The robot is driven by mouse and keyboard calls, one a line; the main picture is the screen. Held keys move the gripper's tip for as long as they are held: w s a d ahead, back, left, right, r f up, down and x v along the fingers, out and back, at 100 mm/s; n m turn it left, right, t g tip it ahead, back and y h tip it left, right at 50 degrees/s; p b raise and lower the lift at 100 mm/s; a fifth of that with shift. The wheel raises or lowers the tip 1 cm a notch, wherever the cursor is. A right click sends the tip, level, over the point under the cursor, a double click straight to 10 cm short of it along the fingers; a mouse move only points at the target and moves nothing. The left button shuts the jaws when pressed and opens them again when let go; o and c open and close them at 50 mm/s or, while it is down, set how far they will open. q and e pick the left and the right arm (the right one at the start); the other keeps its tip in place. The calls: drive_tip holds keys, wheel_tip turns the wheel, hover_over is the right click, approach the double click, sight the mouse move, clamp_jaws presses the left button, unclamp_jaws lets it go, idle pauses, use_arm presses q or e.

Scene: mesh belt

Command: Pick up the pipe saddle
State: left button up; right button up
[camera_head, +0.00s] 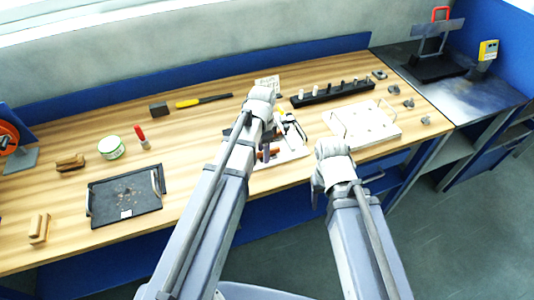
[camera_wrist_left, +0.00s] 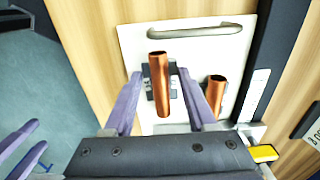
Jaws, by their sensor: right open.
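A white board (camera_wrist_left: 137,40) with a grey bar handle lies on the bench. A copper pipe (camera_wrist_left: 160,85) stands out from a dark grey block (camera_wrist_left: 149,80), perhaps the pipe saddle, partly hidden behind it. A second copper pipe (camera_wrist_left: 214,92) is to its right. My left gripper (camera_wrist_left: 161,73) is open, its fingers on either side of the first pipe and block; I cannot tell whether they touch. In the head view, my left arm hides part of the board (camera_head: 291,155). My right gripper (camera_head: 318,183) is open and empty, off the bench's front edge. Small grey pieces (camera_head: 408,103) lie at the right.
A white plate with pins (camera_head: 362,124) and a black rack (camera_head: 332,94) are right of my left arm. The bench's left middle has free room.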

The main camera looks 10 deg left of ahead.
sight(274, 149)
use_arm(q)
clamp_jaws()
drive_tip(key=shift+r, duration=0.15)
idle(0.4)
wheel_tip(274, 149, up, 10)
drive_tip(key=p, duration=1)
drive_tip(key=shift+f, duration=0.4)
drive_tip(key=shift+f+b, duration=4.7)
drive_tip(key=shift+b, duration=0.25)
drive_tip(key=shift+w+d, duration=0.55)
drive_tip(key=shift+d, duration=0.25)
drive_tip(key=shift+w+d, duration=0.5)
drive_tip(key=shift+d, duration=0.25)
